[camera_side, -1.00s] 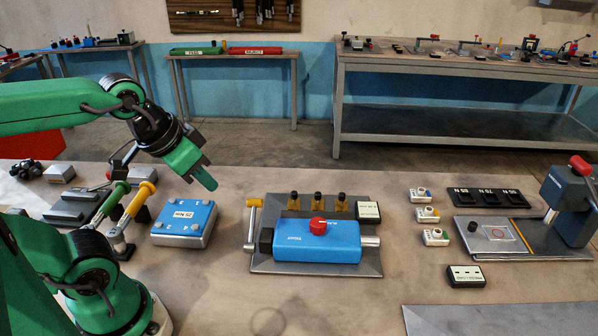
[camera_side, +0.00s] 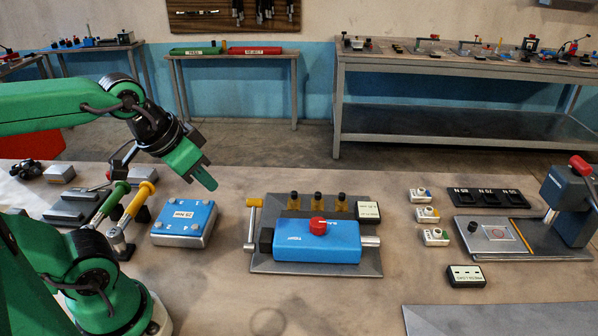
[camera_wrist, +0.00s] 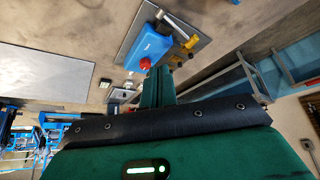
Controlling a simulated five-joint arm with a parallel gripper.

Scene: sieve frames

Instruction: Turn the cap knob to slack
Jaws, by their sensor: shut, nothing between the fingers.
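The red cap knob (camera_side: 319,226) sits on top of a blue block (camera_side: 316,250) that lies on a grey base plate (camera_side: 268,264) at the middle of the bench. In the wrist view the red knob (camera_wrist: 146,64) shows just beyond my fingertips against the blue block (camera_wrist: 147,47). White lettering is on the blue top, too small to read. My gripper (camera_side: 208,184) is shut and empty. It hangs in the air to the left of the blue block, apart from the knob. In the wrist view my shut green fingers (camera_wrist: 157,86) point toward the knob.
A crank with a yellow grip (camera_side: 254,202) stands at the block's left end. A blue-topped box (camera_side: 184,222) is below my gripper. Green and yellow handled tools (camera_side: 140,198) stand left. A press (camera_side: 570,205) is at far right.

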